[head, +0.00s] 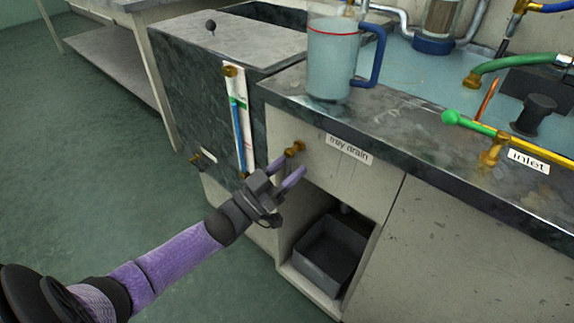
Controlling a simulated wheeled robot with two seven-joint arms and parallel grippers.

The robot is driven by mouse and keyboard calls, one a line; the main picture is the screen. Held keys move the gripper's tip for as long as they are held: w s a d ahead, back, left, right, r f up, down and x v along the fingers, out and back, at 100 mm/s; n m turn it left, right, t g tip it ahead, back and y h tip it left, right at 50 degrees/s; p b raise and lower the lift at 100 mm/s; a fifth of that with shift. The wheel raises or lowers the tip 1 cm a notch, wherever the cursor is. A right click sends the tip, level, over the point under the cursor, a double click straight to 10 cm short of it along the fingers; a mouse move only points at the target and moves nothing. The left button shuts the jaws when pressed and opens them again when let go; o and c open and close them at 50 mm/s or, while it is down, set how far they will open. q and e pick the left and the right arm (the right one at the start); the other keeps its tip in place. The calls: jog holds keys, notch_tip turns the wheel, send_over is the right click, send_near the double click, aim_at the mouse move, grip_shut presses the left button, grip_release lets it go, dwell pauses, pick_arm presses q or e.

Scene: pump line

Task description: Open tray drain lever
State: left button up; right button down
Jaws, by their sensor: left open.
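The brass tray drain valve (294,149) sticks out of the cabinet front, just left of the "tray drain" label (350,149). I cannot make out its lever arm clearly; my gripper may hide part of it. My left gripper (292,166) is open, with its two purple fingers pointing at the valve from below. The fingertips are very close to the brass; I cannot tell whether they touch it. My right gripper is not in view.
A blue-handled jug (333,60) stands on the counter edge above. A green-handled inlet valve (494,150) is at right. A dark bin (328,256) sits in the open cabinet bay below. A sight gauge (240,125) is on the tank at left. The floor at left is clear.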

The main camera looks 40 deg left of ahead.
pick_arm(q)
jog(key=shift+s+a+f, duration=0.1)
jog(key=shift+s, duration=0.25)
jog(key=p+v, duration=0.2)
jog(key=v, duration=0.7)
jog(key=shift+f, duration=0.1)
